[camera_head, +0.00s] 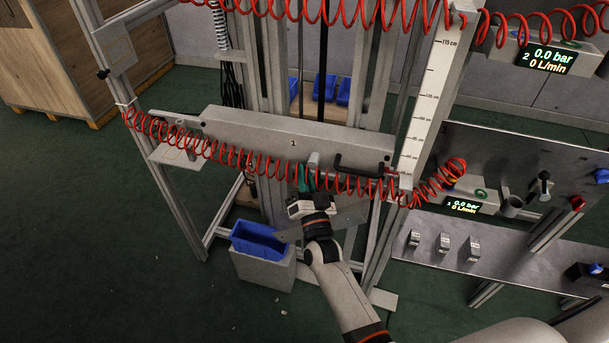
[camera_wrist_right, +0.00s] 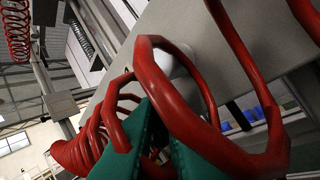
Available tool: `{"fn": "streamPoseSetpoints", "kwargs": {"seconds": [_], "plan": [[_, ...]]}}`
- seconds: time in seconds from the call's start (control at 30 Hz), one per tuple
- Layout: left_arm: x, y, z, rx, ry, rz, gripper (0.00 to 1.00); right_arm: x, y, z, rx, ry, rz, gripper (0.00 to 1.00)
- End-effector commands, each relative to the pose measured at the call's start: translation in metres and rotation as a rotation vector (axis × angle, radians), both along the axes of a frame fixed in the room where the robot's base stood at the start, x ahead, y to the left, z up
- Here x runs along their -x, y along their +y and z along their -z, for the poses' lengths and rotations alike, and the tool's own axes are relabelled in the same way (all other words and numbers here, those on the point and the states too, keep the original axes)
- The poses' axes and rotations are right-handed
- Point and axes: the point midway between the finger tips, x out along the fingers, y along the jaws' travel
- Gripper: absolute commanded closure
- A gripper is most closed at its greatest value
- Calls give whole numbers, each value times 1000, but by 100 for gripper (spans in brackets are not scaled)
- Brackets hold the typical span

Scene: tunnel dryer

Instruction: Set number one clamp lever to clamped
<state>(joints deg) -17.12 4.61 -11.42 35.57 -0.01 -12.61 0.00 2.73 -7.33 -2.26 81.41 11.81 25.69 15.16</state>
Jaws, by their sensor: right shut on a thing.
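The grey beam (camera_head: 250,136) bears the number 1. A short light-grey lever (camera_head: 313,160) stands at its front lower edge, left of a black handle (camera_head: 360,166). My right gripper (camera_head: 305,180) has its green fingers at this lever, shut on it. In the right wrist view the green fingers (camera_wrist_right: 160,140) lie close together, with the lever's pale rounded end (camera_wrist_right: 174,64) just beyond. Red hose coils hide the contact there. My left gripper is not in view.
A red coiled hose (camera_head: 227,156) hangs along the beam's front, around the gripper. A blue bin (camera_head: 258,240) stands below left. A scale (camera_head: 424,100) rises at right, beside a panel with gauges (camera_head: 463,205). Green floor at left is clear.

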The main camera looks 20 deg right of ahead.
Motion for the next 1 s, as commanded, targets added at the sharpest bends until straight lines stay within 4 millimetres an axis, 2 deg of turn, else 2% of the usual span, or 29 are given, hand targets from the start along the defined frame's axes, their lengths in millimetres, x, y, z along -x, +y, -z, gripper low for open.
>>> {"fn": "streamPoseSetpoints", "kwargs": {"seconds": [0.27, 0.8, 1.0], "plan": [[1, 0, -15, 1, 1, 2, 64, 2, -1, -2, 56, 41, -1, 100], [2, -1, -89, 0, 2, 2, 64, 10, -13, -1, 392, 272, -3, 100], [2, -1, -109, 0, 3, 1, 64, 13, -17, 1, 499, 345, -2, 100]]}}
